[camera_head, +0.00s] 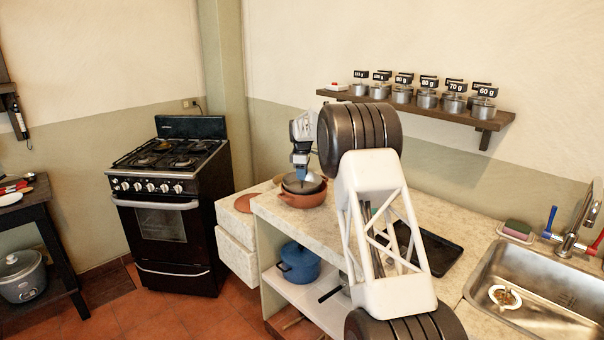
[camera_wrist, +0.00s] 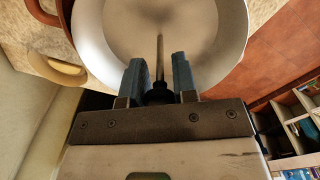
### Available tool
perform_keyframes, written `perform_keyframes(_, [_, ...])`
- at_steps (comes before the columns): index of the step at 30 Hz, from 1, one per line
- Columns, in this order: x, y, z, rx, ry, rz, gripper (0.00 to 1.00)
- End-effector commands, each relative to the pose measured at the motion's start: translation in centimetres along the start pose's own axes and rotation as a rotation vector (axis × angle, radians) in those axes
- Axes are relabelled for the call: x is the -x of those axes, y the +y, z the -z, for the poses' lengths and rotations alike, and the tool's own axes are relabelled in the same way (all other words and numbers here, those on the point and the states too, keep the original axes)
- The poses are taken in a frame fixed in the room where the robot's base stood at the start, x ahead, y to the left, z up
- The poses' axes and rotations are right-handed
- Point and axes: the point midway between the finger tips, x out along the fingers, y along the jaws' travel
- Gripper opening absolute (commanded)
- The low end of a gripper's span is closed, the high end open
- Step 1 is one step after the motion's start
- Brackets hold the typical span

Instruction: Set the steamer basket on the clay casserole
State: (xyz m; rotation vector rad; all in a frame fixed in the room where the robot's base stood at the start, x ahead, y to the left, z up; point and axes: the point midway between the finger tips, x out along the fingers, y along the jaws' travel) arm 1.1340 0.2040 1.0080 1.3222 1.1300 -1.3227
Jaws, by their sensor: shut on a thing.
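The steamer basket (camera_wrist: 120,45) is a pale round dish with a thin central post in the wrist view. My gripper (camera_wrist: 159,86) is shut on that post near its dark end. In the head view my gripper (camera_head: 301,168) is above the clay casserole (camera_head: 305,200), a reddish-brown pot at the counter's back left. The basket (camera_head: 303,186) shows there as a dark disc over the casserole's mouth. I cannot tell whether it rests on the rim or hangs just above. A brown rim and handle, probably the casserole's, show at the wrist view's upper left, mostly hidden.
A terracotta disc (camera_head: 245,203) lies left of the casserole. A black tray (camera_head: 437,250) lies on the counter behind my arm. A wall shelf (camera_head: 425,108) with several labelled tins is above. The sink (camera_head: 530,295) is right; a blue pot (camera_head: 298,263) sits below the counter.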

Motion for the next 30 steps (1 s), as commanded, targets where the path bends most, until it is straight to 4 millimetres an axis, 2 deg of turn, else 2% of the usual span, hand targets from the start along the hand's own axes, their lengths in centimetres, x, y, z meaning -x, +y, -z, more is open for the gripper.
perform_keyframes(10, [-0.43, 0.00, 0.00, 0.000, 0.000, -0.001, 0.00])
perform_keyframes(11, [-0.47, -0.01, 0.00, 0.000, 0.000, 0.000, 0.29])
perform_keyframes(15, [-0.47, -0.01, 0.00, 0.000, 0.000, 0.000, 0.51])
perform_keyframes(30, [0.23, 0.00, 0.00, 0.000, 0.000, 0.000, 0.52])
